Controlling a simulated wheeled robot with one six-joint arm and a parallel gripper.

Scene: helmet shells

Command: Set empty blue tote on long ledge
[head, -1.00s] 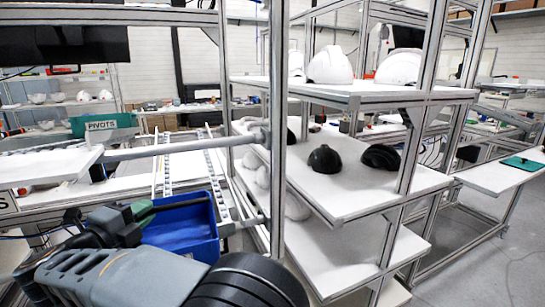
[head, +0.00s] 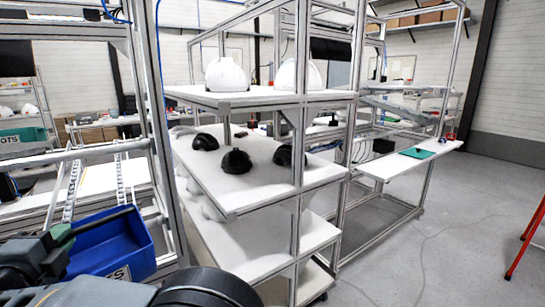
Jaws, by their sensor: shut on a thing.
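The blue tote (head: 112,243) is at the lower left of the head view, tilted, and its visible inside looks empty. My gripper (head: 62,240) is shut on the tote's left side; its fingertips are partly hidden. A long white ledge (head: 405,160) on an aluminium frame runs at the right, past the shelf rack. The tote is well apart from it, with the rack between them.
The shelf rack (head: 298,140) holds white helmet shells (head: 226,74) on top and black shells (head: 236,161) on the tier below. A red stand (head: 527,238) is at the far right. The grey floor (head: 430,240) between is mostly clear.

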